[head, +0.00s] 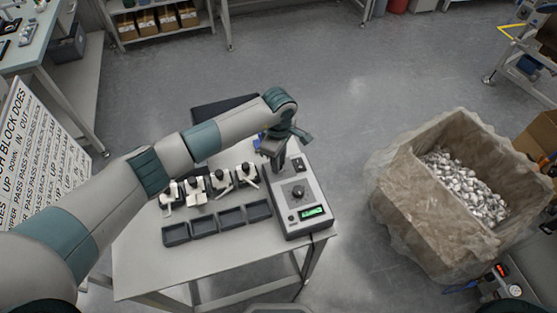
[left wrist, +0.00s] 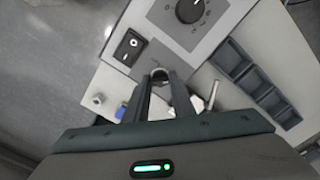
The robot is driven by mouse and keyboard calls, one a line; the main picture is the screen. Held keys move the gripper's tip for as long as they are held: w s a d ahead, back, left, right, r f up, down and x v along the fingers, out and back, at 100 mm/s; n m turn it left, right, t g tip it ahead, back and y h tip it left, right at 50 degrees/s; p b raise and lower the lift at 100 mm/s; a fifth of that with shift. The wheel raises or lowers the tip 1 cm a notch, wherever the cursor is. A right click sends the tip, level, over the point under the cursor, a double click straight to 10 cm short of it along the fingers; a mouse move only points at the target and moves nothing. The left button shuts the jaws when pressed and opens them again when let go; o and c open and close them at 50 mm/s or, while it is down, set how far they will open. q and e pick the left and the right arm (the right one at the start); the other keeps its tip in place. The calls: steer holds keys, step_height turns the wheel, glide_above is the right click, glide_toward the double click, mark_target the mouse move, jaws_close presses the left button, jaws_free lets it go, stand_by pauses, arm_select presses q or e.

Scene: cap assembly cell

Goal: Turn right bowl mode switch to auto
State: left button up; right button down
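A grey control box (head: 308,210) stands at the right side of the table. It carries a black rotary knob (head: 298,191), a green-lit display (head: 313,212) and a black rocker switch (head: 298,163). In the left wrist view the knob (left wrist: 190,8) is at the top and the rocker switch (left wrist: 130,46) is left of it. My left gripper (head: 274,153) is over the far end of the box. In the left wrist view its fingers (left wrist: 161,80) are apart, with a small round metallic part (left wrist: 160,73) at their tips; contact is unclear. My right gripper is out of view.
Several dark trays (head: 231,217) and white-and-black fixtures (head: 195,190) stand left of the box on the table (head: 150,270). A large lined bin of metal parts (head: 410,185) stands to the right. A printed sign board (head: 40,150) is at left.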

arm_select(q)
jaws_close()
steer(key=shift+c, duration=1.3)
jaws_free()
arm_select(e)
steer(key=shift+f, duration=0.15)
